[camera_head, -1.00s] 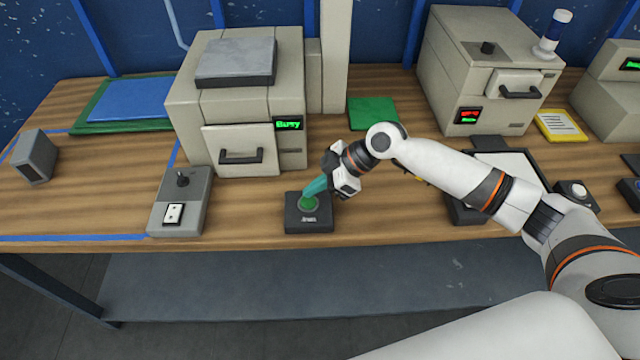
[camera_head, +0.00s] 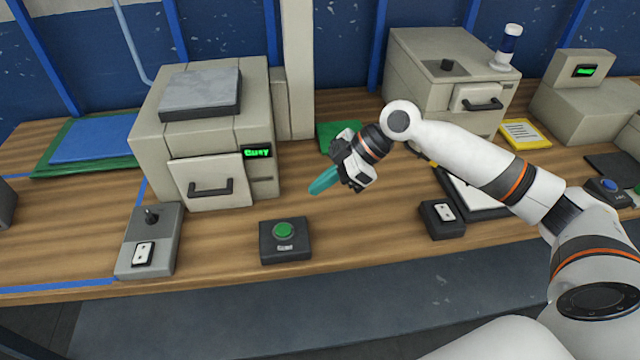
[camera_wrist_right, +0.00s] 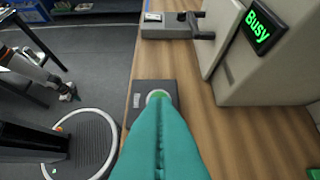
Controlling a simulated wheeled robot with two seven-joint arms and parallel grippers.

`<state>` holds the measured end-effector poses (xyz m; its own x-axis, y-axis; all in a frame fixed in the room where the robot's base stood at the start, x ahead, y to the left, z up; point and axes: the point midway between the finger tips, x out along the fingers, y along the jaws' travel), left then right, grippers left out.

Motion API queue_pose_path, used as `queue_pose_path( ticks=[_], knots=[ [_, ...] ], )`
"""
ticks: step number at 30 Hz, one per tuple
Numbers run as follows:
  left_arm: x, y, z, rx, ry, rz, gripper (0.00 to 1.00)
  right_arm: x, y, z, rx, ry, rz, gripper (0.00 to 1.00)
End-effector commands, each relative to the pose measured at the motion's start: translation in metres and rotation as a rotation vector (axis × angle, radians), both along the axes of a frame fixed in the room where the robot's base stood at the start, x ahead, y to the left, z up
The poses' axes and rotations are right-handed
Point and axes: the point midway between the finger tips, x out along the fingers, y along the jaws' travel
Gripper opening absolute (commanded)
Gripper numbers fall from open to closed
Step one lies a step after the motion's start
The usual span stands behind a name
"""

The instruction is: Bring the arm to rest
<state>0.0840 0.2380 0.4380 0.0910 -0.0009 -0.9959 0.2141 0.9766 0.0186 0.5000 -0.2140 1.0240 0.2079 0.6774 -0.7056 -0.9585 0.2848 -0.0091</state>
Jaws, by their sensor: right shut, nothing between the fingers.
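My right gripper (camera_head: 325,180) is above the wooden bench, its teal fingers shut with nothing between them. It is up and to the right of a dark box with a green button (camera_head: 283,231), clear of it in the head view. In the right wrist view the shut teal fingers (camera_wrist_right: 160,130) fill the lower middle and partly cover the button box (camera_wrist_right: 140,95). My left gripper is not in view.
A beige machine (camera_head: 205,135) with a green "Busy" display stands left of my right gripper. A joystick box (camera_head: 150,240) stands at the front left. A second beige machine (camera_head: 440,75) stands behind my arm. A small switch box (camera_head: 442,219) is near the front edge.

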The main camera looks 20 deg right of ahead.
Motion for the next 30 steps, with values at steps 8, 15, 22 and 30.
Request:
queue_pose_path(
  ticks=[8,15,22,30],
  knots=[
    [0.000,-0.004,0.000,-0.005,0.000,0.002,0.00,0.000,0.000,0.000,0.000,0.000,0.000,0.00],
    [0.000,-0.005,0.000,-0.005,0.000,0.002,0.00,-0.001,0.002,-0.003,-0.001,0.003,0.001,0.00],
    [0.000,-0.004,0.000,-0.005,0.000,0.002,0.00,-0.046,0.050,-0.067,-0.062,0.067,0.005,0.00],
    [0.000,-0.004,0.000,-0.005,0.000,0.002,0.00,-0.129,0.088,-0.137,-0.150,0.161,-0.329,0.00]
  ],
)
